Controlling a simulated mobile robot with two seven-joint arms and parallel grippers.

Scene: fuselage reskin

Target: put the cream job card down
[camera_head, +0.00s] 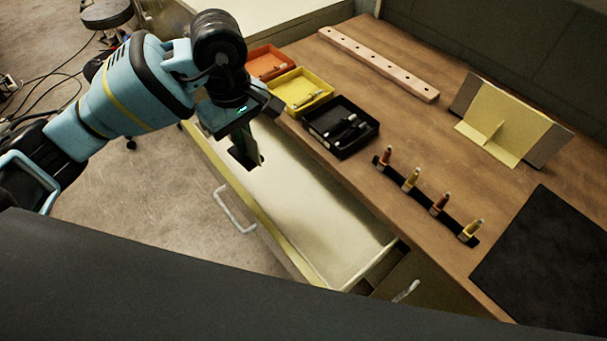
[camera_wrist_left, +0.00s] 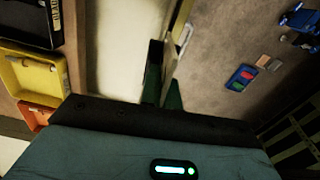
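My left gripper (camera_head: 252,150) points down into the open drawer (camera_head: 310,205), near its yellow front edge. In the left wrist view its two dark green fingers (camera_wrist_left: 163,92) stand a little apart, with a narrow pale strip showing between them. That strip looks like the drawer's front rim. A dark patch, perhaps shadow, lies on the drawer floor beside the fingers. I cannot pick out the cream job card against the pale drawer floor; no card shows clearly in the fingers. My right gripper is in neither view.
Orange (camera_head: 268,63), yellow (camera_head: 300,92) and black (camera_head: 341,127) trays line the worktop by the drawer. A black rack (camera_head: 427,196) with several upright pieces, a drilled strip (camera_head: 378,63), a yellow bracket stand (camera_head: 497,125) and a dark mat (camera_head: 550,262) lie beyond.

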